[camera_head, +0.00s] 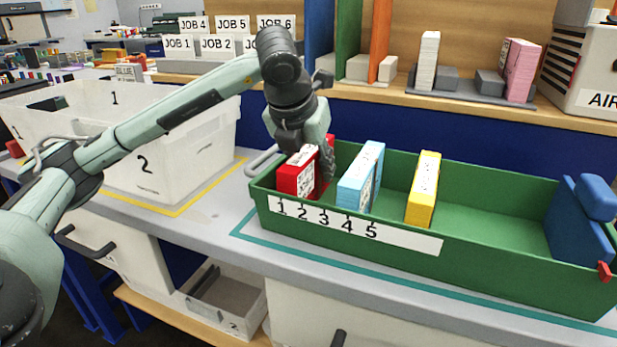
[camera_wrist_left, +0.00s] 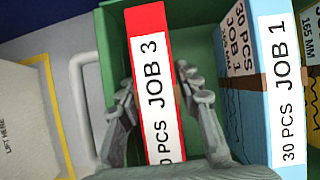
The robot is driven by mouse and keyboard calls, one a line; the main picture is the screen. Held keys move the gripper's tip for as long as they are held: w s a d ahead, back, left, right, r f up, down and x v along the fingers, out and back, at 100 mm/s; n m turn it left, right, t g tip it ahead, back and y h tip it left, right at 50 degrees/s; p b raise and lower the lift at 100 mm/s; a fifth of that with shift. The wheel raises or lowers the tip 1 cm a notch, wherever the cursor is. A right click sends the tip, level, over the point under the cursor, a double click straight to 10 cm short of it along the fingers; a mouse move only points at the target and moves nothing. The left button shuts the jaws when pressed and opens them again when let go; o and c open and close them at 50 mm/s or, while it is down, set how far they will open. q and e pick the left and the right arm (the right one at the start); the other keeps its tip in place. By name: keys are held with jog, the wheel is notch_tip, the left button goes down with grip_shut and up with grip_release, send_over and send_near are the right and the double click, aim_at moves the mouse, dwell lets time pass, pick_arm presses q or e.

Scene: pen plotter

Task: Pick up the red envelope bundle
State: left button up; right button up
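The red envelope bundle (camera_head: 290,180) stands upright at the left end of the green tray (camera_head: 480,253), near labels 1 and 2. Its white top label reads JOB 3 in the left wrist view (camera_wrist_left: 153,85). My left gripper (camera_head: 310,165) reaches down over it from above. In the left wrist view, the gripper's two fingers (camera_wrist_left: 157,95) are spread on either side of the bundle, with small gaps seeming to remain. In the head view the gripper partly hides the bundle. My right gripper is not in view.
A light blue bundle (camera_head: 362,180) marked JOB 1 (camera_wrist_left: 287,90) stands close to the right of the red one. A yellow bundle (camera_head: 422,190) stands farther right. A white bin (camera_head: 170,150) is left of the tray. A wooden shelf (camera_head: 480,105) runs behind.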

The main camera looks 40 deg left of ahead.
pick_arm(q)
jog(key=shift+f, duration=0.1)
dwell(0.4)
grip_shut()
